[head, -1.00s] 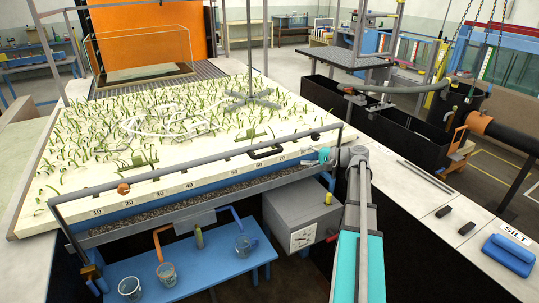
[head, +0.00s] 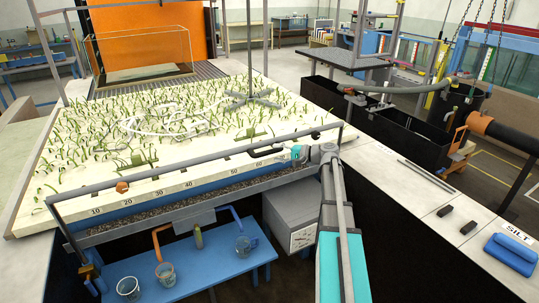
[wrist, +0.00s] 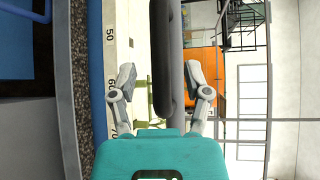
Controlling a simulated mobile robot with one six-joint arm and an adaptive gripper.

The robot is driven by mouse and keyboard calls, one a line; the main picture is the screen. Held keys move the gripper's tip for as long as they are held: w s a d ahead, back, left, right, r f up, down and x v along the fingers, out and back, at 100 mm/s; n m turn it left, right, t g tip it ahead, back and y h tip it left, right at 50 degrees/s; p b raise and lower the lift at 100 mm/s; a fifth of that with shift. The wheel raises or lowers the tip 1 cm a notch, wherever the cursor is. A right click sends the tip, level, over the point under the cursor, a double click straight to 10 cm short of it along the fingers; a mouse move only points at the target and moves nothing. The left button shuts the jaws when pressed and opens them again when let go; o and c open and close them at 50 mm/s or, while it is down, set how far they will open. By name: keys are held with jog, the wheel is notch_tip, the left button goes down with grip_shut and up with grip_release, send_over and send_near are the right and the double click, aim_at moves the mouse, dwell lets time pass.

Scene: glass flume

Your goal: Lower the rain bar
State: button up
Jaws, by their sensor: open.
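The rain bar (head: 190,163) is a long grey bar on end arms, running across the front of the planted bed above its numbered edge. A dark handle (wrist: 163,60) sits along it in the wrist view, with the grey bar (wrist: 177,100) behind. My gripper (wrist: 160,73) is open, with one finger on each side of the handle and bar. Gaps show at both fingers, so neither is closed on it. In the head view my gripper (head: 284,153) is by the bar's right part, near the 60 mark. Its fingers partly overlap the handle there.
A blue bench (head: 200,270) with several glass beakers stands below the bed's front. The white ledge (head: 410,200) at right holds rods, dark blocks and a blue SILT piece (head: 512,250).

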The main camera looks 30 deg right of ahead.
aim_at(272, 153)
jog(key=shift+x, duration=1.85)
